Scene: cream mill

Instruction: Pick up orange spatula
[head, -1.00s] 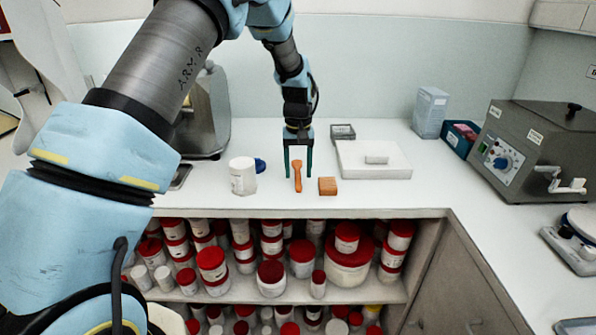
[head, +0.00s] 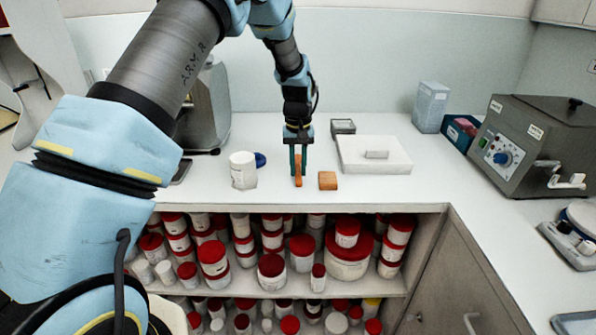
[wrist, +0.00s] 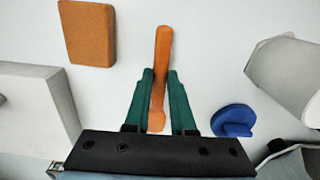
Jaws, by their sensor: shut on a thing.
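The orange spatula (head: 298,179) lies on the white counter near its front edge, seen in the head view between my gripper's fingers. My gripper (head: 298,172) points down at the counter with its green fingers shut on the spatula. In the wrist view the spatula (wrist: 163,62) runs lengthwise between the fingertips of my gripper (wrist: 160,75), its narrow end reaching out past them. Its wider end lies between the fingers, close to the black gripper body. I cannot tell whether the spatula is clear of the counter.
An orange-brown block (head: 327,181) stands just right of the spatula. A white jar (head: 242,171) and a blue item (head: 260,160) are to the left. A white slab (head: 385,165) and a small dark box (head: 343,127) lie behind right. The counter's front edge is close.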

